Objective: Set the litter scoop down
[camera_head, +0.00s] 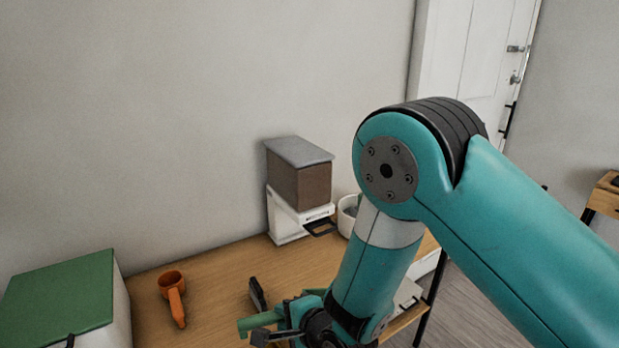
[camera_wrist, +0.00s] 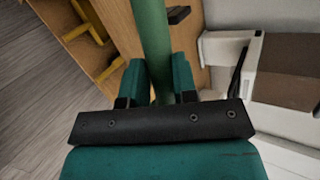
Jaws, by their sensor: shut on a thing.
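My gripper (camera_wrist: 158,78) is shut on a green rod-like handle, which I take to be the litter scoop (camera_wrist: 151,32). In the wrist view the handle runs between the two teal fingers and out of the top of the picture. The scoop's head cannot be made out. In the head view my gripper is at the bottom centre, low over the wooden table (camera_head: 215,270), partly hidden by my arm. A green end, likely of the held scoop (camera_head: 246,325), shows to its left. Whether the scoop touches the table cannot be told.
An orange scoop-like cup with a handle (camera_head: 174,296) lies on the table. A green-lidded white box (camera_head: 62,290) stands left. A white and brown dispenser (camera_head: 300,185) stands at the back, with a white bowl (camera_head: 347,215) beside it. Some tabletop between orange cup and dispenser is clear.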

